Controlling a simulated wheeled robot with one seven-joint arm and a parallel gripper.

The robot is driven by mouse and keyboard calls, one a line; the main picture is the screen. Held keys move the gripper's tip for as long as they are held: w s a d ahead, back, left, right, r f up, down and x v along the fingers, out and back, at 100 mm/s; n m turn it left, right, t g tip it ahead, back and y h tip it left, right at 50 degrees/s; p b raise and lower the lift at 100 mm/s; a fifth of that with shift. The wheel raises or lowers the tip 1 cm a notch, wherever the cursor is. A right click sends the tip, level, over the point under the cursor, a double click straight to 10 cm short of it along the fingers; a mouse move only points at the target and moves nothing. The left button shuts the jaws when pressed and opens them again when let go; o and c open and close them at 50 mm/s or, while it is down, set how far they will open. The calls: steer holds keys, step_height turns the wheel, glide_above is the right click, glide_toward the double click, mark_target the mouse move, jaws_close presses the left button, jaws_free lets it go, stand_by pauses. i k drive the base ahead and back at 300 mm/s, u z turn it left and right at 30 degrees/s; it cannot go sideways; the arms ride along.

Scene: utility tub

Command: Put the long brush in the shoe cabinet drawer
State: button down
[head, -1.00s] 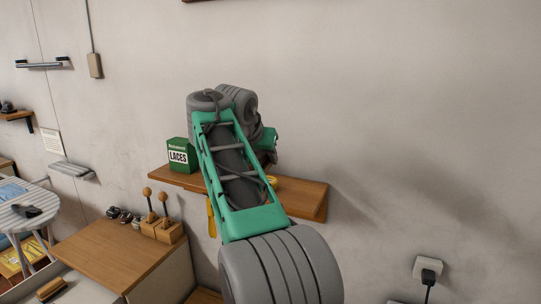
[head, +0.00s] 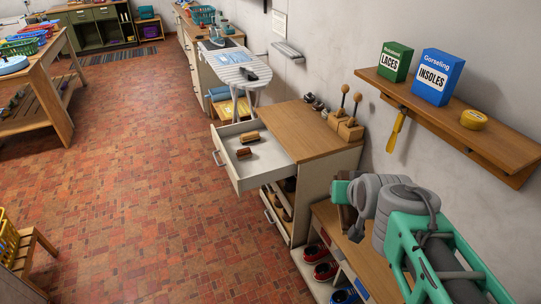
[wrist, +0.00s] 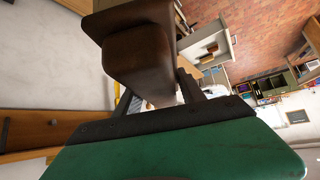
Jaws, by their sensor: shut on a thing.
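My gripper (wrist: 160,90) is shut on a dark brown wooden piece, which I take to be the long brush (wrist: 140,55). In the wrist view it fills the space beyond the fingers, and its bristles cannot be made out. In the head view my gripper (head: 342,192) is at the lower right, over the low bench, with the brush mostly hidden by my arm. The shoe cabinet (head: 310,130) stands left of it. Its white top drawer (head: 262,168) is pulled open. Two small brown brushes (head: 249,137) (head: 243,154) lie inside, with bare floor in front of them.
The low bench (head: 325,212) has shoes beneath it. A wall shelf (head: 450,120) holds a green laces box (head: 394,62), a blue insoles box (head: 440,77) and a yellow tin (head: 473,119). Shoe stretchers (head: 350,125) stand on the cabinet top. The brick floor left of the drawer is clear.

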mark_target(266, 168)
steer(key=u, duration=1.2)
steer(key=i, duration=1.8)
steer(key=u, duration=0.6)
